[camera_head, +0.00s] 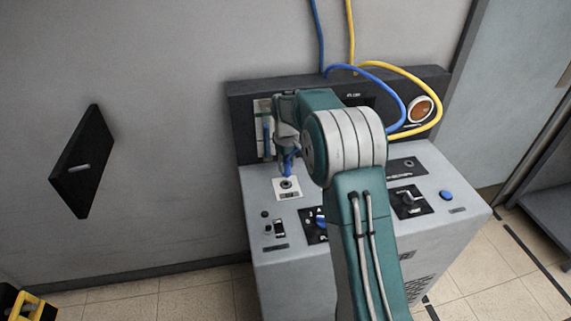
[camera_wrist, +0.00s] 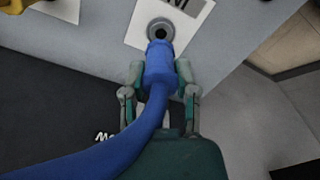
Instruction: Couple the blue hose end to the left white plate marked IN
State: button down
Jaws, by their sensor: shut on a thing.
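The left white plate (camera_head: 294,194) lies on the sloped top of the grey console, with a grey round port (camera_head: 286,184) in it. In the wrist view the white plate (camera_wrist: 141,32) is at the top, its dark lettering cut off by the frame edge. My gripper (camera_wrist: 160,74) is shut on the blue hose end (camera_wrist: 158,62), one finger on each side. The blue hose end points at the port ring (camera_wrist: 160,27) and covers its lower edge; I cannot tell whether they touch. In the head view my gripper (camera_head: 287,158) is just above the plate.
The blue hose (camera_head: 381,77) and yellow hose (camera_head: 400,71) loop from above behind my arm. Switches, dark panels and a blue button (camera_head: 446,195) sit on the console (camera_head: 285,262). An orange lamp (camera_head: 420,109) is on its back panel. A yellow part (camera_wrist: 14,5) shows at the wrist view's top left.

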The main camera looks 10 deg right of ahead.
aim_at(286, 174)
jog(key=shift+a, duration=0.1)
dwell(0.5)
jog(key=shift+f, duration=1.1)
jog(key=shift+f, duration=1.05)
dwell(0.7)
jog(key=shift+c, duration=1.5)
grip_release()
